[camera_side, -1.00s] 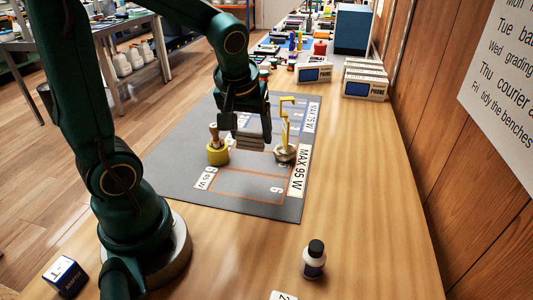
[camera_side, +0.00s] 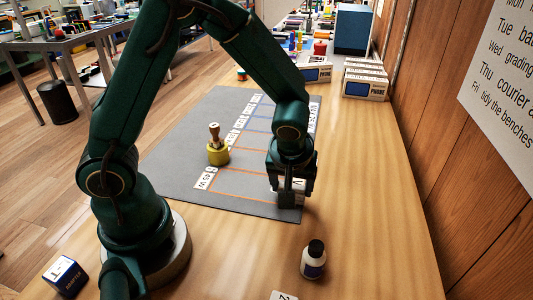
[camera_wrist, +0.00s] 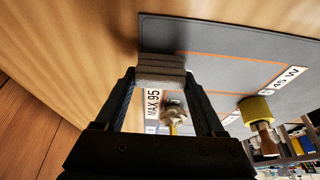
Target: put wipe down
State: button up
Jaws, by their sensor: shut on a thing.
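My gripper (camera_side: 290,195) is low over the front right corner of the grey mat (camera_side: 180,165). It is shut on a grey-brown folded wipe (camera_wrist: 162,68), which spans between both fingertips in the wrist view. In the side view the wipe (camera_side: 287,198) is partly hidden by the fingers. I cannot tell whether its underside touches the mat.
A dish with a yellow hooked piece (camera_wrist: 173,115) is beyond my gripper. A dark-capped bottle (camera_side: 314,260) stands on the bench in front. Bench right of the mat is clear.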

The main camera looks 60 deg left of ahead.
jog(key=shift+f, duration=0.3)
jog(key=o, duration=1.3)
jog(key=v, duration=1.1)
jog(key=shift+s+a+r+m+t+h, duration=0.35)
jog(key=shift+s+r+m+h, duration=0.3)
jog(key=shift+s+m, duration=0.95)
jog(key=shift+s+a+r+m+t+h, duration=0.2)
jog(key=shift+s+r+m+t+h, duration=0.4)
jog(key=shift+s+m, duration=0.95)
jog(key=shift+s+a+r+m+t+h, duration=0.3)
jog(key=shift+s+r+m, duration=0.55)
jog(key=shift+s+m, duration=0.75)
jog(key=shift+s+n, duration=0.2)
jog(key=shift+n, duration=0.05)
